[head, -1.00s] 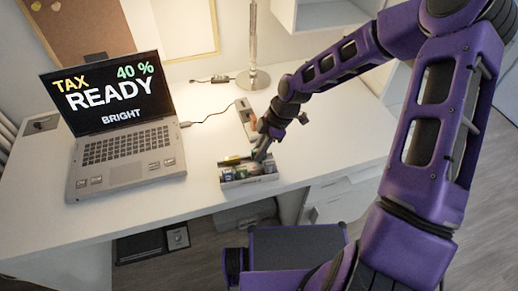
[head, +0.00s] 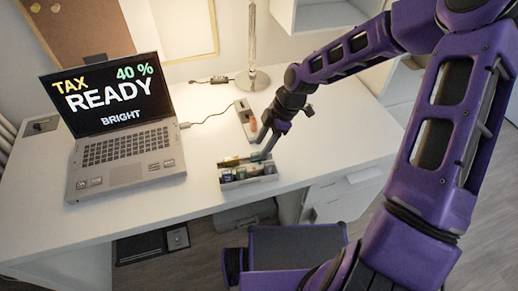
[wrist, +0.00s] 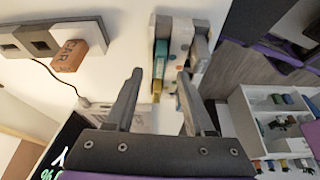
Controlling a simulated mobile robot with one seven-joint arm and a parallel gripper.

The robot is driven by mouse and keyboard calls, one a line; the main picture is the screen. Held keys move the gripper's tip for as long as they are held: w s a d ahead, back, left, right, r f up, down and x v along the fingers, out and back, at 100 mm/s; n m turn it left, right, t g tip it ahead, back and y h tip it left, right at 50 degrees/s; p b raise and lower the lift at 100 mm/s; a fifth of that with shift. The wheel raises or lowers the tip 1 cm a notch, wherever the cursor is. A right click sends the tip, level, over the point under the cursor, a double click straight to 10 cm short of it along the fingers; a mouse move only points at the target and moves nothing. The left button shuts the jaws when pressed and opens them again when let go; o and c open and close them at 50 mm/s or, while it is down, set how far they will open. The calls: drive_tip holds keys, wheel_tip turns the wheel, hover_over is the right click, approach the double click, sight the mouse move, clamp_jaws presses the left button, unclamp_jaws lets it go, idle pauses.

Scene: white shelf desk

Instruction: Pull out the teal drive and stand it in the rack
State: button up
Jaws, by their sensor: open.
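The teal drive (wrist: 160,62) shows as a narrow teal strip with a gold-coloured end in the wrist view, along the rack's left side. In the head view it is a small greenish bar (head: 231,161) at the rack's back edge. I cannot tell whether it sits in a slot or rests across the top. The grey rack (head: 250,181) stands near the desk's front edge and holds several small coloured items. My gripper (wrist: 160,76) is open, its fingers apart and nothing held between them. In the head view my gripper (head: 266,150) is just above the rack's back right.
A grey port block (wrist: 12,40) lies behind the rack, with an orange-brown drive (wrist: 75,57) marked CAR at it. An open laptop (head: 125,145) stands to the left, its cable running toward the block. A lamp base (head: 252,80) is at the back. The desk right of the rack is clear.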

drive_tip(key=p+v, duration=0.2)
drive_tip(key=v, duration=1.1)
drive_tip(key=shift+r, duration=0.3)
drive_tip(key=shift+d, duration=0.1)
